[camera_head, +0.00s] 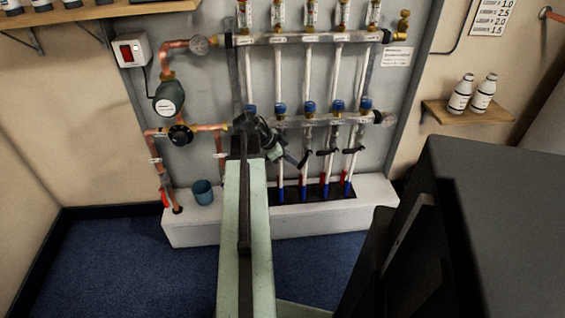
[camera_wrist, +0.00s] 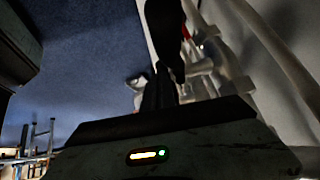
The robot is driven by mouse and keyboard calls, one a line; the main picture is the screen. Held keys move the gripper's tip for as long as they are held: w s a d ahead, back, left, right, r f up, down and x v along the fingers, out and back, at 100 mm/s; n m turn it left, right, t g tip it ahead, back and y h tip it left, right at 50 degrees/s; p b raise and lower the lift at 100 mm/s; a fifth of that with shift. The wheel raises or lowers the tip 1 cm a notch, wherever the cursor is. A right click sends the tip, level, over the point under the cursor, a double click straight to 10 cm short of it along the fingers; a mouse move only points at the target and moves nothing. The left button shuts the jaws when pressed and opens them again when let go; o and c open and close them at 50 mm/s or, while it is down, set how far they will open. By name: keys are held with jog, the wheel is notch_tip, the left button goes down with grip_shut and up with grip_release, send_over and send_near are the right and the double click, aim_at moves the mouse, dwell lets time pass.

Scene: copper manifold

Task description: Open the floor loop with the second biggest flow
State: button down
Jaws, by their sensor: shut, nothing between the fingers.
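The copper manifold has an upper bar (camera_head: 300,38) with several flow meters (camera_head: 311,15) and a lower bar (camera_head: 330,120) with several blue caps (camera_head: 309,107). The scales are too small to read. Black lever handles (camera_head: 327,152) sit on the white pipes below the lower bar. My gripper (camera_head: 291,155) is in front of these pipes, left of the levers, shut and empty. In the wrist view my dark fingers (camera_wrist: 163,88) point toward a black part (camera_wrist: 166,25), possibly a lever, close to white pipes (camera_wrist: 275,60). Contact cannot be told. My arm hides the leftmost pipe.
A wall card (camera_head: 490,15) lists 1.0, 2.5, 2.0, 1.5; its row names are blurred. A blue cup (camera_head: 203,191) stands on the white plinth (camera_head: 200,230). A pump (camera_head: 169,97) is at left. White bottles (camera_head: 461,93) stand on a right shelf (camera_head: 470,114). Blue floor is clear at left.

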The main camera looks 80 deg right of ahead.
aim_at(300, 166)
jog(key=shift+s+d+f, duration=0.25)
jog(key=shift+s, duration=0.1)
jog(key=shift+s+f+b, duration=0.15)
jog(key=shift+f+b, duration=0.35)
jog(key=shift+b, duration=0.1)
dwell(0.5)
jog(key=shift+s+d+f+b, duration=0.1)
jog(key=shift+s+f+b, duration=0.05)
jog(key=shift+f+b, duration=0.2)
jog(key=shift+s+d+f+b, duration=0.15)
jog(key=shift+s+f+b, duration=0.25)
jog(key=shift+f+b, duration=0.15)
jog(key=shift+s, duration=0.1)
jog(key=p+v, duration=0.6)
jog(key=v, duration=0.1)
jog(key=shift+w+r, duration=0.25)
